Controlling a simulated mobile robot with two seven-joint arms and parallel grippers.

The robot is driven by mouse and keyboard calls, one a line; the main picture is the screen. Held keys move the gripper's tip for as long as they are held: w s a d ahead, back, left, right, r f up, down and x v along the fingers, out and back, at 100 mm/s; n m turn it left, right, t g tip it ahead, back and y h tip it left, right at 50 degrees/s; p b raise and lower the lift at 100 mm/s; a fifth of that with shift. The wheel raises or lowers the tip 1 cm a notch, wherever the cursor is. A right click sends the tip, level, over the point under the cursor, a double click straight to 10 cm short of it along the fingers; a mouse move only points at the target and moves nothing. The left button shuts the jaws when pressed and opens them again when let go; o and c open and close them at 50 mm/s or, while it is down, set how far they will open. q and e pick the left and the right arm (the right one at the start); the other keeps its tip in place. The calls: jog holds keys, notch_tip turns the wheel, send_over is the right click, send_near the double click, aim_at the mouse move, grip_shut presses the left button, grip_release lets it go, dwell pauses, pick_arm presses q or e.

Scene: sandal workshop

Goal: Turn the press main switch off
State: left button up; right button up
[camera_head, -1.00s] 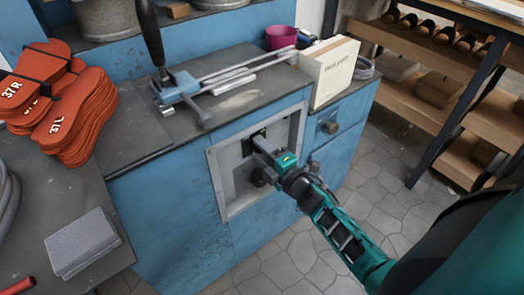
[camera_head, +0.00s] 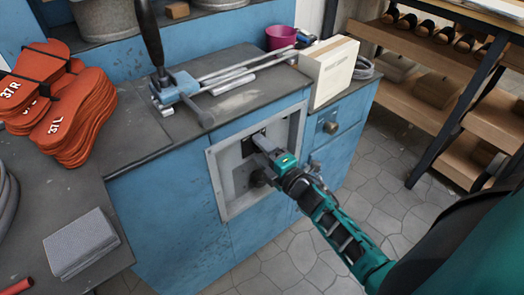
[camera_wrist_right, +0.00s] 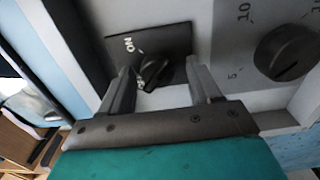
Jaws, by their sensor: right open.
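The press main switch (camera_wrist_right: 154,71) is a black rotary knob on a dark square plate with a white ON label at its upper left. A second label below it is partly hidden. My right gripper (camera_wrist_right: 160,69) is open, with one finger on each side of the knob; I cannot tell whether they touch it. In the head view my right gripper (camera_head: 262,143) reaches the grey control panel (camera_head: 225,191) in the blue press cabinet, hiding most of the switch. My left gripper is not in view.
A round black dial (camera_wrist_right: 285,50) with numbers sits right of the switch. On the bench above are a lever tool (camera_head: 178,88), a white box (camera_head: 328,72) and a magenta cup (camera_head: 280,38). Orange soles (camera_head: 75,115) lie at left. A shelf rack (camera_head: 440,95) stands at right.

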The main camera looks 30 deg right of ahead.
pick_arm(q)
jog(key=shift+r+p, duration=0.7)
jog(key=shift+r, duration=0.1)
pick_arm(e)
jog(key=s+d, duration=0.1)
jog(key=s, duration=1.2)
